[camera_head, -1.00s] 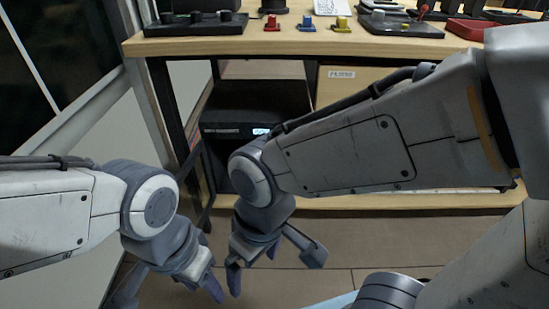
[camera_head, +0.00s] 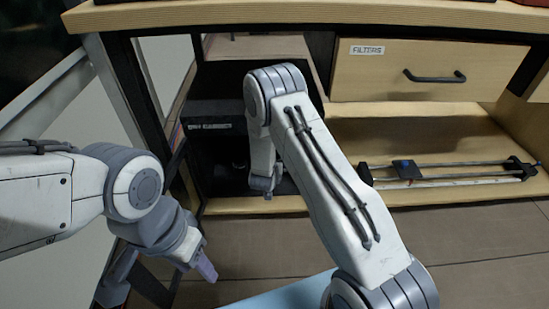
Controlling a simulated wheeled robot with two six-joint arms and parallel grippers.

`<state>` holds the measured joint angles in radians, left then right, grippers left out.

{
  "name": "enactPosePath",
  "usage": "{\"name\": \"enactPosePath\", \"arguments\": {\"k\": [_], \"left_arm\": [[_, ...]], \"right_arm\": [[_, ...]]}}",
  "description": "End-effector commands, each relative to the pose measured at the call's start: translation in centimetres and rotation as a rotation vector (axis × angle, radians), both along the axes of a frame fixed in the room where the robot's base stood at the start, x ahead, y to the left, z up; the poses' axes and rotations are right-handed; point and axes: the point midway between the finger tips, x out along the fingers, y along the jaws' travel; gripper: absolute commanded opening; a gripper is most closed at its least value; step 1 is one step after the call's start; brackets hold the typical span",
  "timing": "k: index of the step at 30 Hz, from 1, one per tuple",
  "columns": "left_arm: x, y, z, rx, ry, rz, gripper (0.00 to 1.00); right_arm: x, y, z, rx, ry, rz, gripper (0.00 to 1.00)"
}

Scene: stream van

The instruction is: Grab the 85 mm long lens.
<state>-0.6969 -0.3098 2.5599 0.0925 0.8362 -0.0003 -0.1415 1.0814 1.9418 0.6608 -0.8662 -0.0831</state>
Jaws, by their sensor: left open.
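I cannot see the 85 mm long lens in the head view. A black cabinet (camera_head: 208,150) with a small label stands on the lower shelf under the tabletop. My right arm reaches down in front of it and hides much of its right side. The end of my right arm, with the right gripper (camera_head: 264,187), is at the cabinet's front; its fingers cannot be made out. My left gripper (camera_head: 163,279) is open and empty at the lower left, pointing down, apart from the cabinet.
A wooden drawer (camera_head: 425,72) labelled FILTERS, with a black handle, is shut at the upper right. A folded tripod or slider (camera_head: 450,175) lies on the lower shelf (camera_head: 395,130). A dark table leg (camera_head: 140,95) stands left of the cabinet. Open floor lies at the lower right.

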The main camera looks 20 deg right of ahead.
Motion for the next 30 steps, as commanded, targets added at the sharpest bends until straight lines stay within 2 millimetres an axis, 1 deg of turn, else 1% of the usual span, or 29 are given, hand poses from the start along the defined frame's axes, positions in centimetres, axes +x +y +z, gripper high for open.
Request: {"name": "enactPosePath", "arguments": {"k": [1, 6, 9, 14, 22, 25, 30], "left_arm": [[0.0, 0.0, -0.5, 0.000, 0.000, 0.000, 0.50], [0.0, 0.0, -2.0, 0.000, 0.000, 0.000, 0.50], [0.0, 0.0, -2.5, 0.000, 0.000, 0.000, 0.50], [0.0, 0.0, -3.1, 0.000, 0.000, 0.000, 0.50], [0.0, 0.0, -6.1, 0.000, 0.000, 0.000, 0.50], [0.0, 0.0, -6.6, 0.000, 0.000, 0.000, 0.50], [0.0, 0.0, -6.5, 0.000, 0.000, 0.000, 0.50]], "right_arm": [[0.3, -0.6, -0.8, -0.006, -0.005, -0.009, 1.00], [2.3, -1.4, -2.4, -0.009, -0.010, -0.010, 1.00], [3.2, -1.8, -3.1, -0.008, -0.008, -0.009, 1.00], [4.0, -2.2, -3.6, -0.009, -0.008, -0.007, 1.00], [6.3, -3.7, -5.8, -0.008, -0.008, -0.010, 1.00], [7.1, -4.3, -6.2, -0.007, -0.009, -0.011, 1.00], [7.4, -4.4, -6.2, -0.008, -0.006, -0.008, 1.00]]}}
